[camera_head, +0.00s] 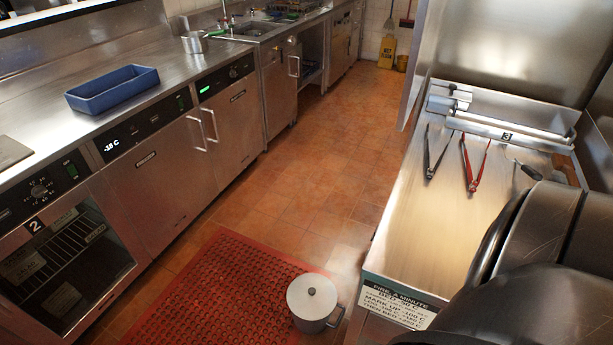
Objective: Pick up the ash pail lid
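The ash pail (316,325) is a grey metal pail standing on the floor at the bottom centre, at the right edge of the red mat. Its round, pale grey lid (302,301) lies flat on top and covers the opening. A small dark knob (312,291) sits at the middle of the lid. A handle shows at the pail's right side. Neither of my grippers shows in the head view, so their state and distance from the lid cannot be seen.
A steel counter (390,258) with tongs (472,165) stands right of the pail. Large dark rounded shapes hide its lower right part. The red perforated mat (215,300) lies left of the pail. A worktop with a blue tray (112,90) runs along the left. The aisle floor is clear.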

